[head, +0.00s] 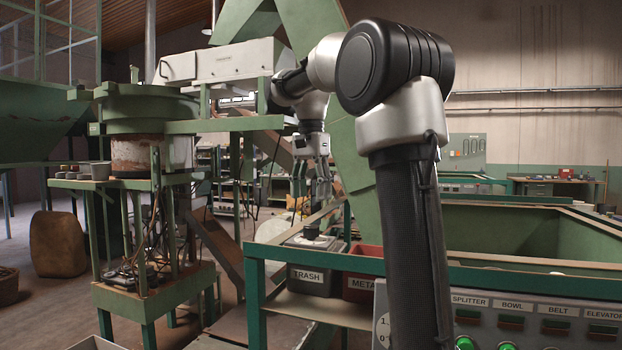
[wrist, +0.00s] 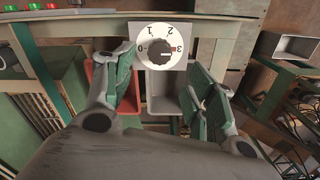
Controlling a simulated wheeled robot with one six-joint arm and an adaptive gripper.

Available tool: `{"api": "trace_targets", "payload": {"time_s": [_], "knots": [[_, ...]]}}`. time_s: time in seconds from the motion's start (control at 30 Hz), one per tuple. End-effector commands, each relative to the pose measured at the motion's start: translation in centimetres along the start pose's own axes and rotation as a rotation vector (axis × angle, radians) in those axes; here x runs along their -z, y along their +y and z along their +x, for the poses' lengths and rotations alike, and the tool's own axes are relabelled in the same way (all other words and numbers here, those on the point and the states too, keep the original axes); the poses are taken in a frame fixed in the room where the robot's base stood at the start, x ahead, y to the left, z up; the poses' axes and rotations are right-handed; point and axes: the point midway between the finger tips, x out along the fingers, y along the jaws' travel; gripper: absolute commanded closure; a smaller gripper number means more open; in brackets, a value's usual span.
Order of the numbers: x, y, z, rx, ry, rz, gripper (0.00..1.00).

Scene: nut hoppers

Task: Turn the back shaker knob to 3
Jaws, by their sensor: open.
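The back shaker knob (wrist: 153,54) is a dark round knob on a white dial plate (wrist: 140,32) numbered 0 to 3, seen upside down in the wrist view. A light mark on the knob points right, towards the side of the 3, beside a small reddish mark. In the head view the knob (head: 311,230) stands above the TRASH bin, small and dark. My gripper (wrist: 163,78) is open, with fingers left and right of the knob's line and nothing between them. In the head view my gripper (head: 311,188) hangs above the knob, apart from it.
A grey TRASH bin (head: 308,280) and a red METAL bin (head: 362,287) sit below on a shelf. A green frame (head: 255,300) edges them. A panel with green buttons (head: 540,325) is at the lower right. A green bowl machine (head: 150,110) stands left.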

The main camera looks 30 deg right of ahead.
Motion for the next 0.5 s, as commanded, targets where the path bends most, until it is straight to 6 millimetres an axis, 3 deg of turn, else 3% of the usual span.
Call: {"api": "trace_targets", "payload": {"time_s": [0.2,0.5], "knots": [[0.1,-0.1,-3.2,0.001,0.000,0.000,0.44],[0.0,0.0,-3.9,-0.001,-0.001,0.000,0.44]]}}
